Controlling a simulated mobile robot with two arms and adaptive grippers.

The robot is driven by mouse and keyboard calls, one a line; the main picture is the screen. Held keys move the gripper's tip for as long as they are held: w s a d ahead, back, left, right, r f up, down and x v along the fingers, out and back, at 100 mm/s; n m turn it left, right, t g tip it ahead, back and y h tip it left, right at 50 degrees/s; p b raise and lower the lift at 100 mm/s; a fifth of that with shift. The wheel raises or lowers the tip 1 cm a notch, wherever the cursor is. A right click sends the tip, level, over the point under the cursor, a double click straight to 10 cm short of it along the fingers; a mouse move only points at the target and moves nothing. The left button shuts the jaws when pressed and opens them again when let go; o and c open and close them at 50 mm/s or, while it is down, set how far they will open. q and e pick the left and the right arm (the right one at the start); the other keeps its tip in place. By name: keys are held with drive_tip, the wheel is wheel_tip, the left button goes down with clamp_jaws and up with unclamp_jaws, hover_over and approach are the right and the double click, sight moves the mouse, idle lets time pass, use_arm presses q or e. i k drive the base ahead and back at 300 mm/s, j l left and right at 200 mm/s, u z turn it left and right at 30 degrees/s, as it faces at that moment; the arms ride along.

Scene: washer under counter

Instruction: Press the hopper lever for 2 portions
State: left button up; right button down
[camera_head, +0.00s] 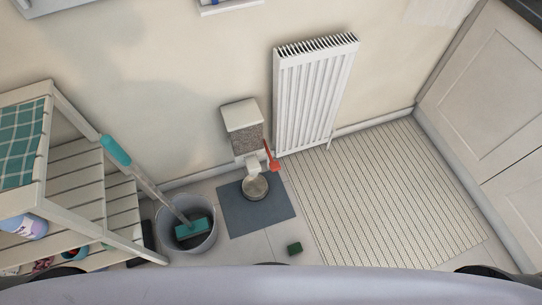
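The hopper (243,130) is mounted on the wall left of the radiator. It has a white lid, a speckled grey-brown body and a white spout at its bottom. Its red lever (271,157) sticks out on the right side and slants downward to a wider end. A small round bowl (255,188) stands below the spout on a dark grey mat (242,217). What the bowl holds is too small to tell. Neither of my grippers shows in the head view.
A white radiator (312,95) stands right of the hopper. A grey bucket (186,243) with a teal-headed mop is left of the mat, beside a slatted wooden shelf (75,160). A striped rug (385,190) covers the right floor.

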sight(276, 165)
drive_tip(key=u, duration=1.7)
drive_tip(key=k+l, duration=0.7)
drive_tip(key=l, duration=0.1)
